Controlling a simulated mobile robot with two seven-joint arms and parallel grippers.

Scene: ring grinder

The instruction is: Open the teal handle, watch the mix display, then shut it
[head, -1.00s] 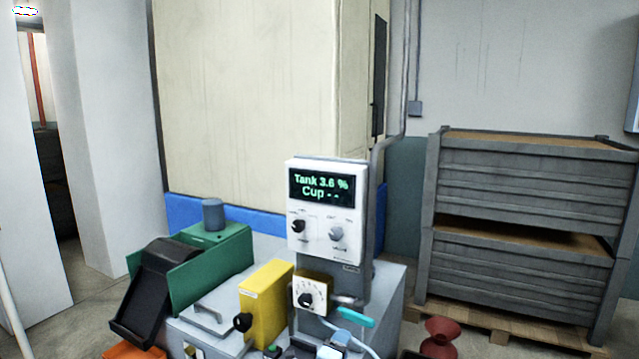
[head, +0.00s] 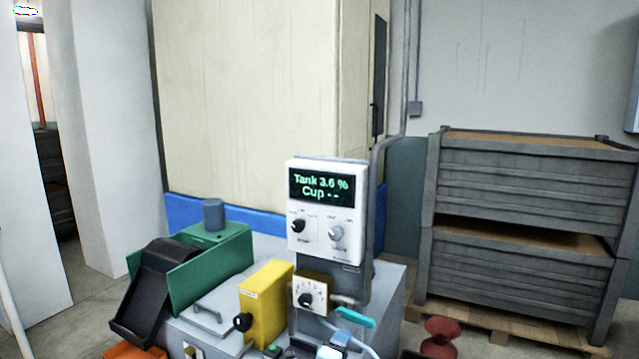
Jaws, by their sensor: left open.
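The teal handle (head: 355,317) sticks out to the right of the grinder's column, low in the head view, just right of a small white dial. The mix display (head: 319,187) is a dark screen on a white panel; its green text reads "Tank 3.6 %" and "Cup - -". My left gripper (head: 306,347) shows only in part at the bottom edge, below and left of the teal handle and apart from it. It is open, and most of it is cut off by the frame. My right gripper is not in view.
A yellow box (head: 264,304) and a green housing (head: 215,258) with a black chute (head: 150,292) stand left of the column. A red funnel-shaped piece (head: 440,335) is at the lower right. Stacked grey crates (head: 520,270) stand on a pallet at the right.

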